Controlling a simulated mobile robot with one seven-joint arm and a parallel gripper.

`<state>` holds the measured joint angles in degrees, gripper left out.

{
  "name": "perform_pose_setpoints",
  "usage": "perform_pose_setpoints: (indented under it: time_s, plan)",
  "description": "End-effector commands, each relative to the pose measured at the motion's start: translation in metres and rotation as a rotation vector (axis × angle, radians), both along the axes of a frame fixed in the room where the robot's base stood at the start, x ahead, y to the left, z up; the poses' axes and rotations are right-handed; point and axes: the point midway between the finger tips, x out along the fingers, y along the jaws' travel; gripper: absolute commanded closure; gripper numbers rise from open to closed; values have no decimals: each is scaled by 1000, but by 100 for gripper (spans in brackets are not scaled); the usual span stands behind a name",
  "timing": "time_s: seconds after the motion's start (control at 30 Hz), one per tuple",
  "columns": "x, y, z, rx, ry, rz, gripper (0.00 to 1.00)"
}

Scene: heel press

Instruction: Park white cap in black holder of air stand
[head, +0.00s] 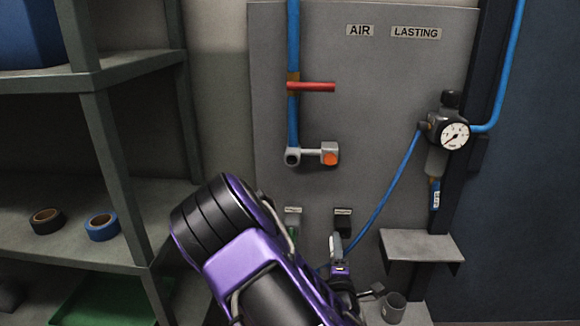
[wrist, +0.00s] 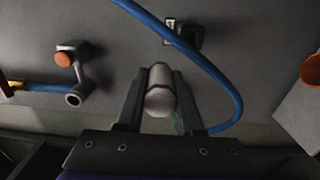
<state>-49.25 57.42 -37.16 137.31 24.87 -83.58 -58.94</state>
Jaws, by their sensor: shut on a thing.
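My gripper (head: 338,262) is low in front of the grey panel, below the black holder (head: 343,220). It is shut on a pale, rounded piece, the white cap (head: 336,243). In the wrist view the cap (wrist: 160,92) sits between the two dark fingers and its rounded end shows. The black holder also shows in the wrist view (wrist: 188,36), beyond the cap and up to its right, apart from it. A green holder (head: 293,226) is left of the black one, with a label above each. In the wrist view only a green sliver shows behind the right finger.
A blue hose (head: 388,185) runs from the gauge (head: 453,134) down past the black holder, close to my gripper. A valve with an orange end (head: 330,156) and a red lever (head: 312,87) are above. A small ledge (head: 420,240) and a cup (head: 394,307) are at right.

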Motion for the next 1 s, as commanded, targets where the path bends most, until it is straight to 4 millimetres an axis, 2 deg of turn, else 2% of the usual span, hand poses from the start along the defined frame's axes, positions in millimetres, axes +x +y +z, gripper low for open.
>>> perform_pose_setpoints:
  time_s: [0.7,1.0]
  plan:
    - [-1,-31,-49,-2,2,-1,100]
    - [-1,-33,-52,0,0,0,100]
